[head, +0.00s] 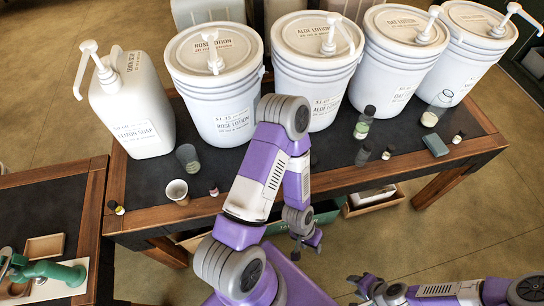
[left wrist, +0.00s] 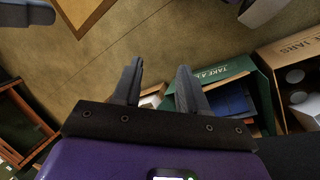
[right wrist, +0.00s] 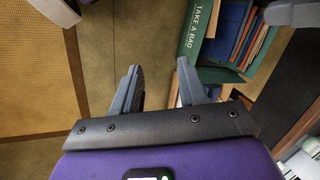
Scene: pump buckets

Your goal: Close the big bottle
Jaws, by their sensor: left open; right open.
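Several bottles stand on the dark table top in the head view, and I cannot tell for sure which is the big bottle. One has a dark cap and pale green label (head: 364,124). A clear one with cream contents (head: 432,114) stands to its right. A grey, dark-looking bottle (head: 187,157) stands at the left; its top is unclear. My left gripper (head: 306,243) is open and empty, low at the table's front side. My right gripper (head: 364,290) is open and empty, lower and further right. Both wrist views show parted fingers with nothing between them.
Large white lotion buckets with pumps (head: 218,85) line the table's back. A lemon soap jug (head: 132,112) stands at left. A green box (right wrist: 222,35) sits below.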

